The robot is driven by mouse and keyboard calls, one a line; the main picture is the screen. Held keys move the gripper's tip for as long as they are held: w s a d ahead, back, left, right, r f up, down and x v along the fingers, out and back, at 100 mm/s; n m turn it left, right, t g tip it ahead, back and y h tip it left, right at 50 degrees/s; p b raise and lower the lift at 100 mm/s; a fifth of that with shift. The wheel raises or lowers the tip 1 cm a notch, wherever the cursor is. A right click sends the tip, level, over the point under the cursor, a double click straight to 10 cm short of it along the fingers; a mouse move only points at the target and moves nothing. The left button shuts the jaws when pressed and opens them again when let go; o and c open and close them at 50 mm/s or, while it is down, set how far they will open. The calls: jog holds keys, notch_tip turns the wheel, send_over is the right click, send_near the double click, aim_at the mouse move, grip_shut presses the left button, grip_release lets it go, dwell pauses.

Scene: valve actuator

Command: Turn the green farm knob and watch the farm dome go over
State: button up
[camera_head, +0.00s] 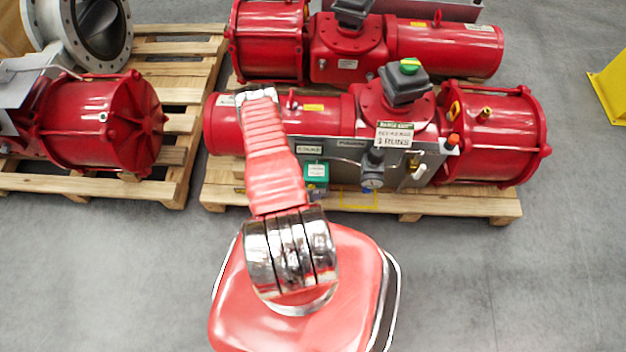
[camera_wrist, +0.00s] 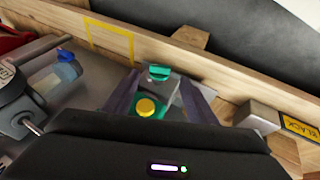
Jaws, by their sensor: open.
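A small green box (camera_head: 316,169) is mounted on the front of the red actuator in the head view. In the wrist view, a green knob (camera_wrist: 159,72) stands out beside a round yellow button (camera_wrist: 146,107) on a green face. My gripper (camera_wrist: 160,88) is open, with one finger to each side of the knob and button; contact cannot be told. In the head view my arm hides the gripper.
The actuator's wooden pallet (camera_head: 450,205) extends below it. A blue-capped part (camera_wrist: 66,68) lies left in the wrist view, and a metal block (camera_wrist: 258,116) right. Another red actuator (camera_head: 445,45) is behind, one more (camera_head: 95,120) at left.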

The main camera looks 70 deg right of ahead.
jog(key=shift+x, duration=2.75)
jog(key=shift+c, duration=0.7)
jog(key=c, duration=0.9)
